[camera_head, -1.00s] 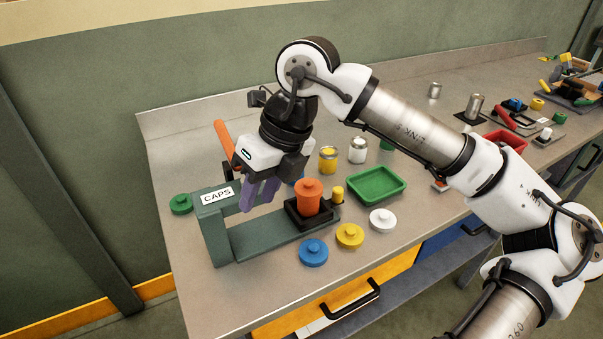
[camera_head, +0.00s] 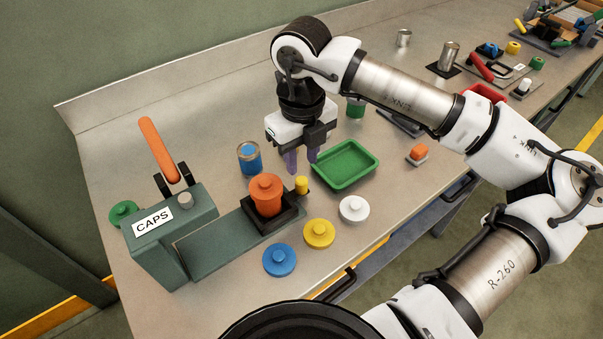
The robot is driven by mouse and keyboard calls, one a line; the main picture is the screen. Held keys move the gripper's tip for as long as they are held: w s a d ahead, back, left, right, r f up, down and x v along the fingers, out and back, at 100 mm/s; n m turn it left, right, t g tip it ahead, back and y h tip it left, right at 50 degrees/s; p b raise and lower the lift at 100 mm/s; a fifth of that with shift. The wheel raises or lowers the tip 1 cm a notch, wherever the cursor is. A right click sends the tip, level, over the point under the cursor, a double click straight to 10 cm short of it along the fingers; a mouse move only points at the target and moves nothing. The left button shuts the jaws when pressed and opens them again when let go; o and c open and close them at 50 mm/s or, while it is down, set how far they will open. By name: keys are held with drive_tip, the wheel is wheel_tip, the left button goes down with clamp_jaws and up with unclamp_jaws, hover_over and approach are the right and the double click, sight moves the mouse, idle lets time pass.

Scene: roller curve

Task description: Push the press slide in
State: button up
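The cap press (camera_head: 165,235) is a grey-green frame labelled CAPS with a raised orange lever (camera_head: 158,150). Its black slide (camera_head: 277,217) sits at the outer right end of the green rail (camera_head: 222,248), out from under the press head. An orange can with an orange cap (camera_head: 266,193) stands upright in the slide. A yellow knob (camera_head: 302,185) is at the slide's right end. My gripper (camera_head: 302,168) points down with its purple fingers apart and empty. The fingertips appear just above or behind the knob; exact depth and contact cannot be told.
A green tray (camera_head: 345,165) lies close right of my gripper. A blue can (camera_head: 249,158) stands behind the slide. Blue (camera_head: 279,260), yellow (camera_head: 319,233) and white (camera_head: 354,209) caps lie in front. A green cap (camera_head: 123,213) lies beside the press.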

sight(301, 180)
wheel_tip(301, 180, down, 7)
drive_tip(key=shift+r+p, duration=0.1)
drive_tip(key=shift+p, duration=0.55)
clamp_jaws()
drive_tip(key=shift+a, duration=0.1)
